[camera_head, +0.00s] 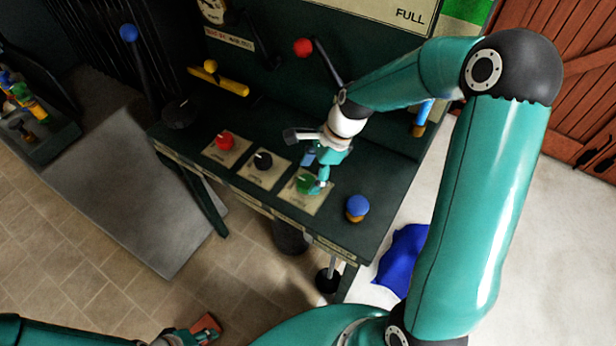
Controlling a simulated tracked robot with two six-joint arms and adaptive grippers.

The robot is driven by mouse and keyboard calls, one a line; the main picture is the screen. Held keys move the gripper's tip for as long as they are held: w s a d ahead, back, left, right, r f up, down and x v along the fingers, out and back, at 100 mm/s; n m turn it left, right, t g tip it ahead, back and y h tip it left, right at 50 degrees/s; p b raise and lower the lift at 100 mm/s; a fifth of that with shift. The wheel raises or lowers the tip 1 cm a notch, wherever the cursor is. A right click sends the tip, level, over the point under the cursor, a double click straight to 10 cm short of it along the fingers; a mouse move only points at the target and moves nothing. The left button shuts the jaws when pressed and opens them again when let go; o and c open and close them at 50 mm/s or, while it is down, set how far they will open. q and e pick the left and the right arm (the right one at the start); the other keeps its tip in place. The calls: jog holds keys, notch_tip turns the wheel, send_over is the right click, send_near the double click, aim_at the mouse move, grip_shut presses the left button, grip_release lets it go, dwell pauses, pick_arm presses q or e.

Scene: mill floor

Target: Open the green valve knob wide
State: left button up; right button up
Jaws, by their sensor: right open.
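The green valve knob (304,182) sits on a pale square plate on top of the dark green bench, the rightmost of three knobs. It has a light pointer mark. My right gripper (318,185) is directly over it, fingers pointing down, open, with a fingertip at the knob's right side. Whether it touches the knob I cannot tell. The gripper hides part of the knob and plate.
A black knob (263,161) and a red knob (225,141) stand left of the green one. A blue-topped knob (357,207) stands near the bench's right end. A blue cloth (402,258) lies on the floor.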

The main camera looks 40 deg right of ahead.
jog(key=shift+x, duration=1.1)
jog(key=c, duration=1.2)
jog(key=shift+o, duration=0.2)
